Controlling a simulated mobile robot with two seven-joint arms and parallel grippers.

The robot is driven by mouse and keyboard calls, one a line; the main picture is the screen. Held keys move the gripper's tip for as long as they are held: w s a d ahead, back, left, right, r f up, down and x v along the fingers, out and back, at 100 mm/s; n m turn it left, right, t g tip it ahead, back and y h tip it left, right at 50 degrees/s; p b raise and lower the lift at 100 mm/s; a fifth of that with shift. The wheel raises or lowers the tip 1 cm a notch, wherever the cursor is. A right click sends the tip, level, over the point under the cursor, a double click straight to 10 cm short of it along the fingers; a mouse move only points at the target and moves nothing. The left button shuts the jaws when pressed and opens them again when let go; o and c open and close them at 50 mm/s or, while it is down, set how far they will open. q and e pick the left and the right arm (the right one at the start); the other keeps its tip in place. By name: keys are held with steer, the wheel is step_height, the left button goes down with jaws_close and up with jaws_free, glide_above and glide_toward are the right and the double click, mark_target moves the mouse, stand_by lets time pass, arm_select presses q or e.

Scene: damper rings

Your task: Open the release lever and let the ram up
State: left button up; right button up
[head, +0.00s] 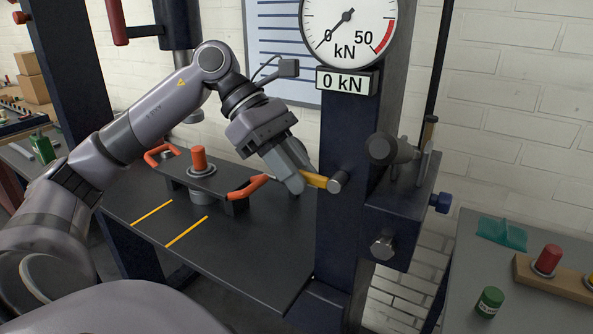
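The yellow release lever (317,181) sticks out to the left from a round pivot (339,181) on the press's dark blue column. My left gripper (297,184) is at the lever's free end, with its grey fingers closed around it; the fingers hide that end. The press cylinder (178,22) hangs at the upper left, and my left arm hides part of the ram below it. A fixture plate (226,187) with orange handles and an orange-red plug (199,159) sits on the press bed below. The gauge (347,27) and display (346,81) read 0 kN. My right gripper is out of view.
A pump block (400,222) with a tall dark bar is mounted right of the column. A side table (465,265) at the right holds a green can (490,302), a teal cloth (502,234) and a wooden rack (560,281). The front of the press bed (235,262) is clear.

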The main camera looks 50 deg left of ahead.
arm_select(q)
steer(key=v, duration=0.7)
stand_by(0.3)
steer(key=shift+s+a, duration=0.1)
stand_by(0.4)
